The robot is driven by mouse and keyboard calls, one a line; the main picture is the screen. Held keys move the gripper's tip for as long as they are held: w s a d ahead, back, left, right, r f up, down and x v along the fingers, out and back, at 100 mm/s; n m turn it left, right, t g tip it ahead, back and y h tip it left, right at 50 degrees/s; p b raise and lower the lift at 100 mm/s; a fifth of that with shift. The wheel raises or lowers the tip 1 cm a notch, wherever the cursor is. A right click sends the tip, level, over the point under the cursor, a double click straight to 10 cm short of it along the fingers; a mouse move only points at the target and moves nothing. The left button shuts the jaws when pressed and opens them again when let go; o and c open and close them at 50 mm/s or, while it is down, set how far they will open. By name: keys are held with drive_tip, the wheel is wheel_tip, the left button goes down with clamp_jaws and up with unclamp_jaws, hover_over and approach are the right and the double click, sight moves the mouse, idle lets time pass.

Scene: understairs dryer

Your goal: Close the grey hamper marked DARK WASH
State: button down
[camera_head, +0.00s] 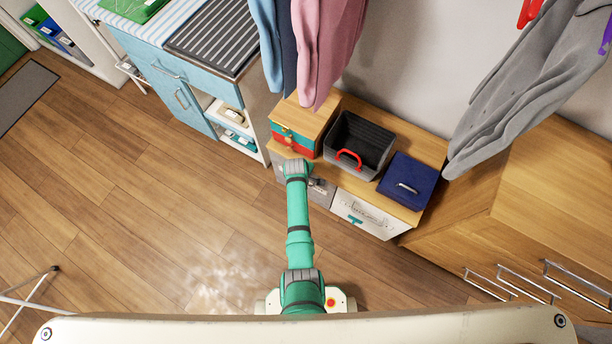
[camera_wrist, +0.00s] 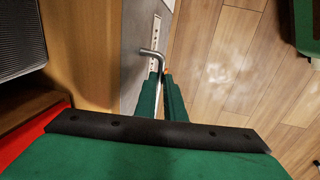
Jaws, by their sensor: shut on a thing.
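The grey hamper (camera_head: 323,194) is under the low wooden bench, left of a cream-fronted one. My arm hides part of its front in the head view. In the wrist view its grey front (camera_wrist: 131,45) runs beside the bench's wooden edge, with a pale label too small to read and a bent metal handle (camera_wrist: 152,54). My gripper (camera_wrist: 161,80) is shut on that handle, its green fingers either side of it. The gripper in the head view (camera_head: 317,182) is at the hamper's front. I cannot tell how far the hamper stands open.
On the bench are a wooden box (camera_head: 302,112), a dark open basket (camera_head: 362,136) with a red handle and a blue box (camera_head: 408,180). The cream front (camera_head: 370,214) has a teal handle. Clothes (camera_head: 330,50) hang above. The wooden floor (camera_head: 160,190) at left is clear.

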drive_tip(key=shift+w+d, duration=0.2)
drive_tip(key=shift+d, duration=0.05)
drive_tip(key=c, duration=1.8)
unclamp_jaws()
drive_tip(key=shift+d, duration=0.1)
drive_tip(key=shift+c, duration=0.2)
drive_tip(key=shift+a+r, duration=0.1)
drive_tip(key=shift+a, duration=0.1)
wheel_tip(320, 180, up, 10)
drive_tip(key=s+a, duration=0.1)
drive_tip(key=s, duration=0.1)
drive_tip(key=shift+r, duration=0.2)
drive_tip(key=shift+w, duration=0.1)
